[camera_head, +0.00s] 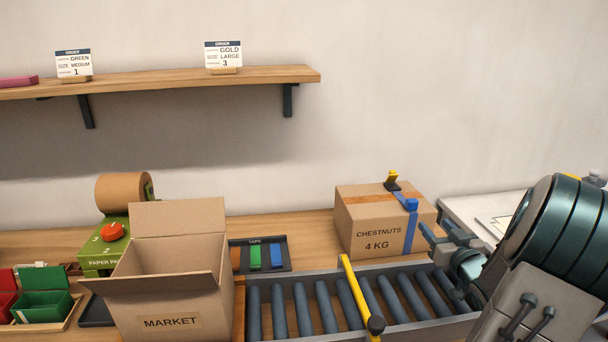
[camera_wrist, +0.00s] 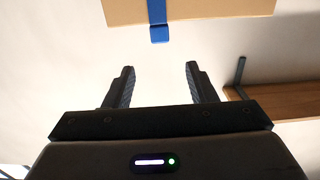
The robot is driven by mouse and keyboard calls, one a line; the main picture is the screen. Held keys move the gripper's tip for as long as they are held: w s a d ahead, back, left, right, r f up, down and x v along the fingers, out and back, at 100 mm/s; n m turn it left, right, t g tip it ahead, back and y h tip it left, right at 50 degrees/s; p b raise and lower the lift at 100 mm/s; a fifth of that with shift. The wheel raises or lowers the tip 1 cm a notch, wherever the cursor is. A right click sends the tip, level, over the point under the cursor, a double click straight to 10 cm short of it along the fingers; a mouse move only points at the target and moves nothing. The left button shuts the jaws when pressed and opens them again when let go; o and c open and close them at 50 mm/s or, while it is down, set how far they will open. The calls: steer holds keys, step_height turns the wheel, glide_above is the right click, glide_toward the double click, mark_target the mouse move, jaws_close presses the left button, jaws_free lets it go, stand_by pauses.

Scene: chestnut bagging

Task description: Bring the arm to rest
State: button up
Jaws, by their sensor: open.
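My gripper (camera_head: 432,236) is at the right in the head view, just right of the closed box marked CHESTNUTS 4 KG (camera_head: 376,243). In the wrist view my gripper (camera_wrist: 160,84) has its two dark fingers apart with nothing between them. The chestnut box (camera_wrist: 205,12) shows beyond the fingertips there, with a strip of blue tape (camera_wrist: 157,20) over its edge. In the head view the tape (camera_head: 411,225) runs over the box's top and front. Whether a fingertip touches the box I cannot tell.
A roller conveyor (camera_head: 288,285) with a yellow bar (camera_head: 354,291) lies in front of the box. An open MARKET carton (camera_head: 172,300), a tape tray (camera_head: 285,254) and a paper roll dispenser (camera_head: 100,258) stand to the left. A wall shelf (camera_head: 170,79) holds order cards.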

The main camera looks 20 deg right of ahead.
steer(key=w+a+r+g+h+p, duration=0.15)
steer(key=a+g, duration=0.25)
steer(key=a, duration=0.5)
steer(key=w+a+r+g+y+p, duration=0.1)
steer(key=w+a+r+g+p, duration=0.2)
steer(key=a, duration=0.6)
steer(key=s+a+n+g+y+p, duration=0.1)
steer(key=s+a+g+y, duration=0.3)
steer(key=s+a, duration=1.4)
steer(key=a+n+g, duration=0.1)
steer(key=a+g, duration=0.2)
steer(key=a, duration=0.1)
steer(key=shift+s+f+g, duration=0.25)
steer(key=shift+f+g, duration=0.05)
steer(key=shift+g, duration=0.1)
steer(key=shift+d, duration=0.1)
